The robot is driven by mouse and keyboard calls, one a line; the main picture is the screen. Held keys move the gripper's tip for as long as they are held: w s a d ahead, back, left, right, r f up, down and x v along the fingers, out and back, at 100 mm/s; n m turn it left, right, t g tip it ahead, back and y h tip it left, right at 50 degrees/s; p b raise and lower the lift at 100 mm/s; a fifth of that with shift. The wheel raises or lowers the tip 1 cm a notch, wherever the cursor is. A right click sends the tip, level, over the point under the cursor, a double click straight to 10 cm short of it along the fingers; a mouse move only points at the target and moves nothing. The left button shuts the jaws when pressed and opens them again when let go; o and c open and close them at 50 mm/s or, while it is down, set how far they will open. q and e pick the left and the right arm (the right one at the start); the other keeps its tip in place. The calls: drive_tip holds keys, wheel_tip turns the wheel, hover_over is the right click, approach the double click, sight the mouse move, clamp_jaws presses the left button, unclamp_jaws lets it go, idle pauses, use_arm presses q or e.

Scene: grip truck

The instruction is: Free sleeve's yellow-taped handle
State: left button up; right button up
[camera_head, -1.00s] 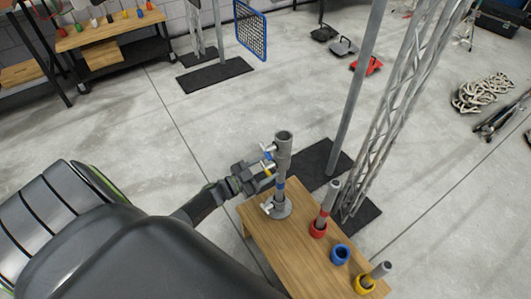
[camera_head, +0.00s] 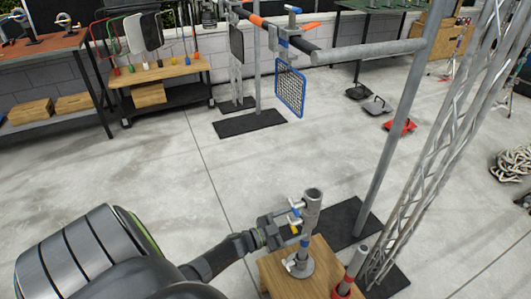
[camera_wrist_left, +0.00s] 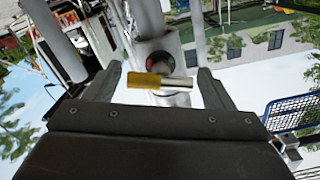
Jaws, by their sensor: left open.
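The grey metal sleeve (camera_head: 311,212) stands upright on a post above a wooden bench (camera_head: 330,284). Small handles stick out from its left side: a blue-and-white one (camera_head: 295,213) higher up and the yellow-taped handle (camera_head: 294,229) below it. My left gripper (camera_head: 284,228) reaches in from the left, close beside the sleeve. In the left wrist view my open left gripper (camera_wrist_left: 160,84) has one finger on each side of the yellow-taped handle (camera_wrist_left: 150,81), which lies crosswise between them with a bare metal end. Whether a finger touches it I cannot tell. My right gripper is not in view.
A red cup (camera_head: 342,291) with a grey tube stands on the bench, right of the sleeve's base. A slanted grey pole (camera_head: 395,130) and a lattice truss (camera_head: 450,130) rise behind it. A horizontal pipe (camera_head: 370,51) crosses the upper area. Open floor lies left.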

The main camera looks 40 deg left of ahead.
use_arm(q)
drive_tip(key=b+v, duration=0.1)
drive_tip(key=v, duration=1.6)
drive_tip(key=shift+s+a+f, duration=0.1)
drive_tip(key=shift+s, duration=0.05)
drive_tip(key=s+a+f+n+g+y+p, duration=0.1)
drive_tip(key=s+f+n+g+y, duration=0.25)
drive_tip(key=f, duration=0.55)
drive_tip(key=s+a+f+n+g+y+p, duration=0.1)
drive_tip(key=s+f+n+g+y+p, duration=0.15)
drive_tip(key=s+f+y, duration=0.4)
drive_tip(key=s+d+f+n+g+h, duration=0.1)
drive_tip(key=s+d+f+g, duration=0.3)
drive_tip(key=s, duration=0.5)
drive_tip(key=s+d+f+n+g+h+p, duration=0.1)
drive_tip(key=s+d+f+n+g, duration=0.1)
drive_tip(key=s+d+f+g, duration=0.3)
drive_tip(key=s+d+f, duration=0.2)
drive_tip(key=s+f, duration=0.1)
drive_tip(key=s, duration=0.1)
drive_tip(key=shift+s+d+f, duration=0.2)
